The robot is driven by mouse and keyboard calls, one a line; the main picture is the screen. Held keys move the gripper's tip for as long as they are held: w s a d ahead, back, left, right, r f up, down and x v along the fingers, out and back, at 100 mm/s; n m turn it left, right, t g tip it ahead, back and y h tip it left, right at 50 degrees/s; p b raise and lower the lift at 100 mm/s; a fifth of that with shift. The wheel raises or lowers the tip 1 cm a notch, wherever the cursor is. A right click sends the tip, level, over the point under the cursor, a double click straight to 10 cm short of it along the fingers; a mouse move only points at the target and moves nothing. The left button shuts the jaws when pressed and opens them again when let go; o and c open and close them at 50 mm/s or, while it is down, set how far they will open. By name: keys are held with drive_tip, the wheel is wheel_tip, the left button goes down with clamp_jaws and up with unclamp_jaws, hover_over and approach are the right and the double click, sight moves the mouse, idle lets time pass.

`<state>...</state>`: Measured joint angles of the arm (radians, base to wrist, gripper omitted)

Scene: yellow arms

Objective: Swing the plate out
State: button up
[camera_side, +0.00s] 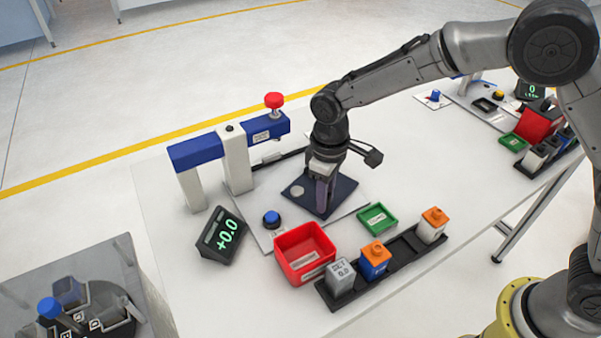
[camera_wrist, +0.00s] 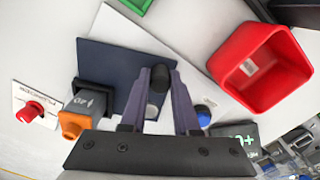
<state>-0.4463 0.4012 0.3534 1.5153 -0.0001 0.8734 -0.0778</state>
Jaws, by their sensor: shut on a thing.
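The plate (camera_side: 342,190) is a dark navy square lying over the white table, below my gripper (camera_side: 322,200) in the side view. In the wrist view the plate (camera_wrist: 105,62) fills the area beyond my fingers. My gripper (camera_wrist: 160,85) points down, its purple fingers shut on a small black knob (camera_wrist: 160,77) that appears to stand on the plate. The side view hides the knob behind the fingers. A pale round disc (camera_side: 297,190) shows on the plate's left part.
A blue and white stand (camera_side: 197,150) with a red knob (camera_side: 273,100) rises behind left. A blue button (camera_side: 271,219), display (camera_side: 222,235), red bin (camera_side: 305,252), green tray (camera_side: 377,218) and black rack (camera_side: 404,250) with blocks lie around the plate.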

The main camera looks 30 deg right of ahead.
drive_tip(key=shift+s+a, duration=0.1)
drive_tip(key=shift+a, duration=0.25)
drive_tip(key=shift+a+r, duration=0.1)
drive_tip(key=shift+s+a, duration=0.1)
drive_tip(key=shift+a, duration=0.8)
drive_tip(key=shift+a, duration=0.2)
drive_tip(key=o, duration=0.7)
drive_tip(key=shift+s+a, duration=0.1)
wheel_tip(320, 180, up, 7)
drive_tip(key=shift+r, duration=0.2)
idle(0.5)
